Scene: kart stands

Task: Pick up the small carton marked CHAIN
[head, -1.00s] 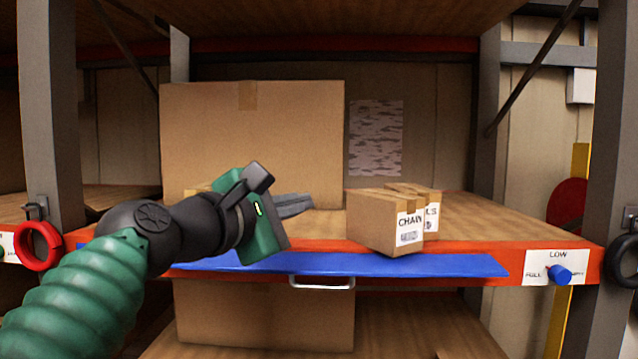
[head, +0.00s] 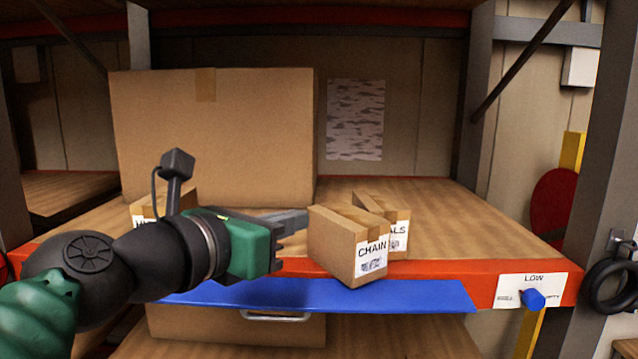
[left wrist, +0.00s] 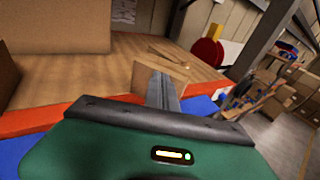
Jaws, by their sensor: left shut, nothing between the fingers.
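The small carton marked CHAIN (head: 338,248) sits at the front edge of the shelf, its label facing right and towards me. My left gripper (head: 300,219) is shut and empty, its fingertips just left of the carton. I cannot tell whether they touch it. In the left wrist view the shut fingers (left wrist: 163,92) point at a carton (left wrist: 158,68), partly hidden behind them. My right gripper is not in view.
A second small carton with a label ending in LS (head: 398,222) stands close behind CHAIN. A partly hidden carton (head: 143,213) is behind my left arm. A large box (head: 215,135) stands at the back. A blue strip (head: 400,296) lies along the front edge. Shelf space at right is clear.

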